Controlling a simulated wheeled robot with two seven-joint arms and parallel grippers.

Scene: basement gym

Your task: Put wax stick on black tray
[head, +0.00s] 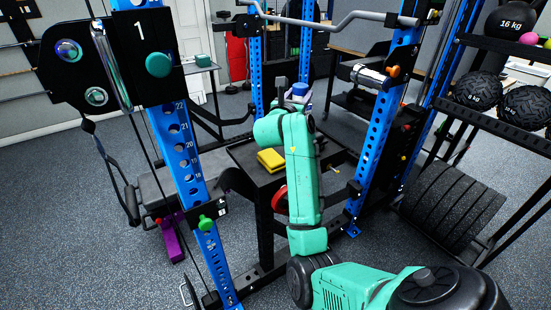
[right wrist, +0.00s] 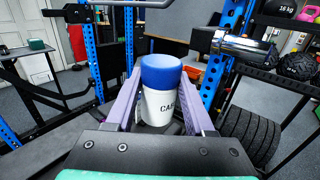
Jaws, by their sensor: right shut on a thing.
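The wax stick (right wrist: 160,92), a white cylinder with a blue cap and dark lettering, stands upright between the two purple fingers of my right gripper (right wrist: 155,98). The gripper is shut on it. In the head view, only its blue cap (head: 300,88) shows clearly, at the far end of my green right arm; the right gripper (head: 298,98) is small there. A black flat surface (head: 245,153) lies below and left of the arm; I cannot tell if it is the black tray. My left gripper is not in view.
A yellow block (head: 270,160) lies on the black surface. Blue rack uprights (head: 185,150) and (head: 378,135) stand on both sides of my arm. A shelf with black balls (head: 478,90) and weight plates (head: 455,205) is at right. Grey floor (head: 90,250) is open at left.

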